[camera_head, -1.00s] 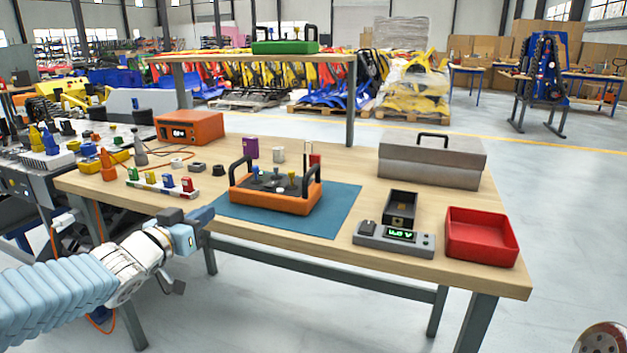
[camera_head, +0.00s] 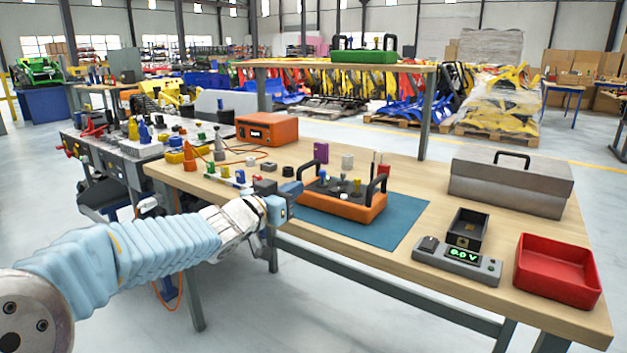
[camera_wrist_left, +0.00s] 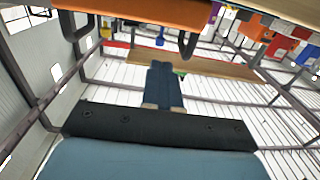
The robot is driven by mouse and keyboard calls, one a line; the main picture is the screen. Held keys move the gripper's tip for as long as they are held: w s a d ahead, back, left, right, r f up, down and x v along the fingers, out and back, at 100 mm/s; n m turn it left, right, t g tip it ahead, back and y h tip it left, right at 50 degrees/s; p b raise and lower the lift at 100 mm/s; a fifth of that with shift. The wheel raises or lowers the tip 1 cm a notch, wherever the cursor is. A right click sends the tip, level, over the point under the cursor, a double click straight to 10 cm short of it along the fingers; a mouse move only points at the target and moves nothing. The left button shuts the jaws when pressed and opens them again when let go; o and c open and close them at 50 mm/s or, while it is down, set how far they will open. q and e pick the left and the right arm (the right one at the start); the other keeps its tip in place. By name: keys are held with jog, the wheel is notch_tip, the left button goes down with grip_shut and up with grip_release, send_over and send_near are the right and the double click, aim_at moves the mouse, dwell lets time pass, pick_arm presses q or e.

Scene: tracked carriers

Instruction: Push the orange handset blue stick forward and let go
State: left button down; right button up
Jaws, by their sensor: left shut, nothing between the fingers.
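The orange handset (camera_head: 345,203) lies on a blue-green mat (camera_head: 400,222) on the wooden table. It has two black handles and several short sticks on top. Its blue stick (camera_head: 322,176) stands near the left handle; its exact tilt is hard to tell. My left gripper (camera_head: 295,188) is shut and empty, just left of the handset's front-left corner. In the left wrist view, which is upside down, the shut fingers (camera_wrist_left: 161,86) point toward the handset (camera_wrist_left: 150,11), and the blue stick (camera_wrist_left: 160,37) shows beyond them, apart. My right gripper is out of view.
An orange box (camera_head: 267,129) stands at back left. A green handset (camera_head: 363,56) sits on the raised shelf (camera_head: 400,67).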

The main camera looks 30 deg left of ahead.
aim_at(321, 173)
pick_arm(q)
jog(key=w, duration=0.8)
jog(key=shift+d, duration=0.25)
